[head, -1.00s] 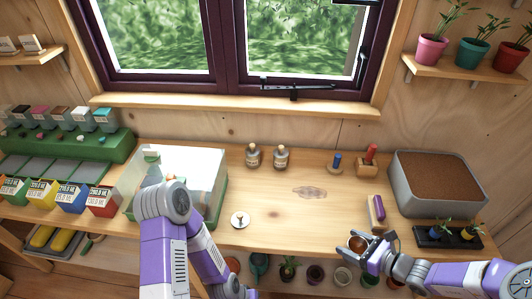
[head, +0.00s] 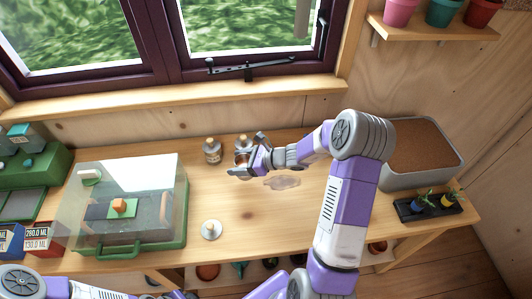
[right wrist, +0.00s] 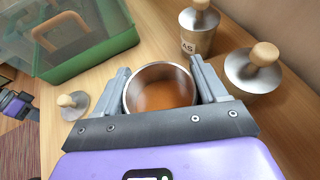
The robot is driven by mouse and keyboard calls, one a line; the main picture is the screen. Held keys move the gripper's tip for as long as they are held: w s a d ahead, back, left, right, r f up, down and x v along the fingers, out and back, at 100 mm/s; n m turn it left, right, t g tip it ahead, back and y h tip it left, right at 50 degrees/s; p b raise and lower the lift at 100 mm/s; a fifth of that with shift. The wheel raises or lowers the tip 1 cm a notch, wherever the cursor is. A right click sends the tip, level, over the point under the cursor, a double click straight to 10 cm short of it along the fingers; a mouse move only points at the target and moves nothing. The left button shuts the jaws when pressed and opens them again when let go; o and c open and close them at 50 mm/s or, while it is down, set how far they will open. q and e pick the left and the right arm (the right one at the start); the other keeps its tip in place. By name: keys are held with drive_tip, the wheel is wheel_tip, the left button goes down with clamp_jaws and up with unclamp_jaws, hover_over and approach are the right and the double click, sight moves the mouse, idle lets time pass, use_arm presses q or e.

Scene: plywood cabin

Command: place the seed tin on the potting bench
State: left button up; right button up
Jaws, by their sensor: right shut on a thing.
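The seed tin, an open round metal tin with a brown inside, (right wrist: 162,92) sits between the fingers of my right gripper (right wrist: 163,88) in the right wrist view. In the head view my right gripper (head: 240,164) is at the back of the potting bench (head: 260,215), shut on the tin and just in front of two lidded tins. The tin is mostly hidden there, and I cannot tell whether it touches the bench. A loose lid with a knob (head: 211,229) lies nearer the front. My left arm shows at the lower left; its gripper is out of view.
The lidded tins (head: 212,151) stand close to the tin; they also show in the right wrist view (right wrist: 255,72). A clear-covered green box (head: 180,225) is to the left. A grey soil tub (head: 425,180) and a seedling tray (head: 405,212) are right.

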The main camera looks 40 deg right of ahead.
drive_tip(key=w+d+r+m+t+h+b, duration=0.1)
drive_tip(key=w+d+r+m+h, duration=0.1)
drive_tip(key=d, duration=0.7)
drive_tip(key=w+d+r+m+t+h+b, duration=0.1)
drive_tip(key=w+d+r+m+t+h, duration=0.15)
drive_tip(key=d, duration=0.55)
drive_tip(key=shift+g, duration=0.35)
drive_tip(key=shift+w+d+f+b, duration=0.1)
drive_tip(key=shift+f+b, duration=0.5)
drive_tip(key=shift+f, duration=1.9)
drive_tip(key=shift+w+d+f+b, duration=0.1)
drive_tip(key=shift+f+b, duration=0.45)
drive_tip(key=shift+f, duration=1.9)
drive_tip(key=shift+r, duration=0.1)
drive_tip(key=shift+s, duration=0.1)
drive_tip(key=o, duration=1.1)
drive_tip(key=shift+f, duration=0.2)
drive_tip(key=shift+o, duration=0.2)
